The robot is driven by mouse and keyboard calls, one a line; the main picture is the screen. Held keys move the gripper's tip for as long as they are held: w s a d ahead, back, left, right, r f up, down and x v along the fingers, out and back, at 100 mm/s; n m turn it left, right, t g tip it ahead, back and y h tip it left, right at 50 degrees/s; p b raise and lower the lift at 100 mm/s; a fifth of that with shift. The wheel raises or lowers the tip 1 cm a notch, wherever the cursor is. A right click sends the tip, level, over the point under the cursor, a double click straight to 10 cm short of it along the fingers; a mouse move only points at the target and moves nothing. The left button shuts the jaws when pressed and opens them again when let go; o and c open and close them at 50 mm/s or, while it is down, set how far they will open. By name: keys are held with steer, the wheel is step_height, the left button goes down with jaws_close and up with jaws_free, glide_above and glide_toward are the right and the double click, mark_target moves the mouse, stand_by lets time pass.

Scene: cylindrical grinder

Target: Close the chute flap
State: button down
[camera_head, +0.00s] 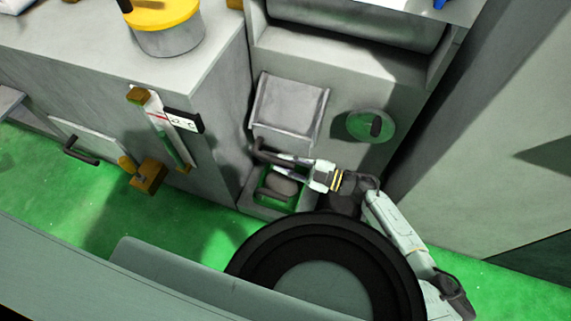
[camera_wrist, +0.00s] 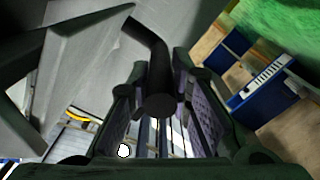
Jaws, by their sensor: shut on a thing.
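The chute flap (camera_head: 290,106) is a grey rectangular panel on the front of the grey machine. It appears tilted, its lower edge standing out from the machine face. A dark bent handle (camera_head: 262,150) shows just below that edge. My gripper (camera_head: 280,158) reaches in from the right below the flap and is shut on the handle. In the wrist view, the handle (camera_wrist: 155,85) runs from a grey panel (camera_wrist: 85,60) down between the two fingers of my gripper (camera_wrist: 160,110). The exact finger contact is partly hidden.
Below my gripper is an open bin (camera_head: 262,200) with a grey lump inside. A round green-grey knob (camera_head: 371,126) sits right of the flap. Green floor (camera_head: 60,180) lies in front.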

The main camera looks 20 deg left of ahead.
steer(key=c, duration=1.4)
jaws_free()
steer(key=shift+f, duration=0.1)
steer(key=shift+c, duration=0.2)
steer(key=d, duration=1.2)
steer(key=shift+s, duration=0.15)
